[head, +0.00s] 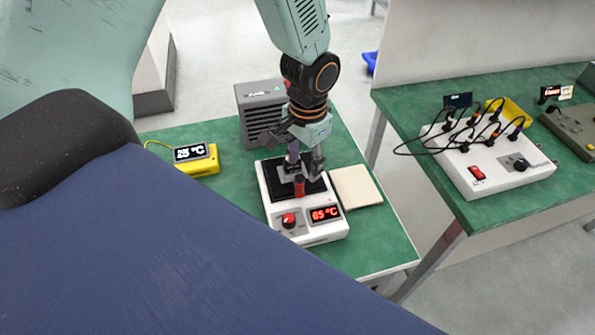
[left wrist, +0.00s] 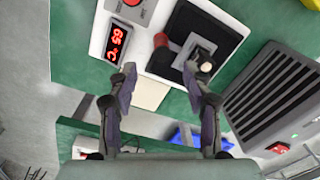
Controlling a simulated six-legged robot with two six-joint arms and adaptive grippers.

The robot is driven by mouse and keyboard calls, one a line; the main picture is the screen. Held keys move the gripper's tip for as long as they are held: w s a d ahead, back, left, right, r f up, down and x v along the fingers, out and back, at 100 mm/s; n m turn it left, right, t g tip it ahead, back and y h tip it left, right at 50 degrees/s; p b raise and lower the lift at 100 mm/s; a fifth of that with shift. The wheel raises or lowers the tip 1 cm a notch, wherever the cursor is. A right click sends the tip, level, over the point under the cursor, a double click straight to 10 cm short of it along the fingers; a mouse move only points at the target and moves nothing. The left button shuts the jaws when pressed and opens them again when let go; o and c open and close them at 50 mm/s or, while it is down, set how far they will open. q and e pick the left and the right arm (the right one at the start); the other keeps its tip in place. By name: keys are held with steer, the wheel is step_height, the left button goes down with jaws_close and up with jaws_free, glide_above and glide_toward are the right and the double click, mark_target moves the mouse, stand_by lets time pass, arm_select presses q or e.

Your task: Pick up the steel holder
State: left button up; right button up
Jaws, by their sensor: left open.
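The steel holder (left wrist: 198,52) is a small grey metal piece on the black plate of a white hotplate (head: 315,230); a red cylinder (left wrist: 161,42) sits beside it. In the head view the gripper partly covers the holder, and a red part (head: 299,188) shows below the fingers. My left gripper (head: 305,160) points down over the black plate. In the left wrist view its two fingers (left wrist: 163,88) are wide apart with nothing between them. The holder lies beyond the right fingertip in that view; whether they touch I cannot tell. My right gripper is not in view.
The hotplate display reads 65 °C. A grey vented box (head: 260,108) stands close behind the gripper. A yellow thermometer (head: 196,160) is at left, a beige pad (head: 355,187) at right. A second green bench (head: 480,215) holds a cabled white box (head: 490,165).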

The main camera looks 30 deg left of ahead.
mark_target(300, 179)
arm_select(q)
steer(key=shift+w+f, duration=0.1)
steer(key=shift+f, duration=0.45)
steer(key=shift+s+f, duration=0.35)
steer(key=shift+f, duration=0.4)
steer(key=f, duration=0.4)
steer(key=shift+a+f+b, duration=0.25)
steer(key=shift+b, duration=0.05)
steer(key=shift+w+f, duration=0.1)
steer(key=shift+f, duration=0.3)
steer(key=shift+s+r, duration=0.15)
steer(key=shift+s, duration=0.05)
steer(key=shift+c, duration=0.7)
steer(key=shift+w, duration=0.2)
steer(key=c, duration=0.6)
steer(key=shift+s, duration=0.2)
jaws_close()
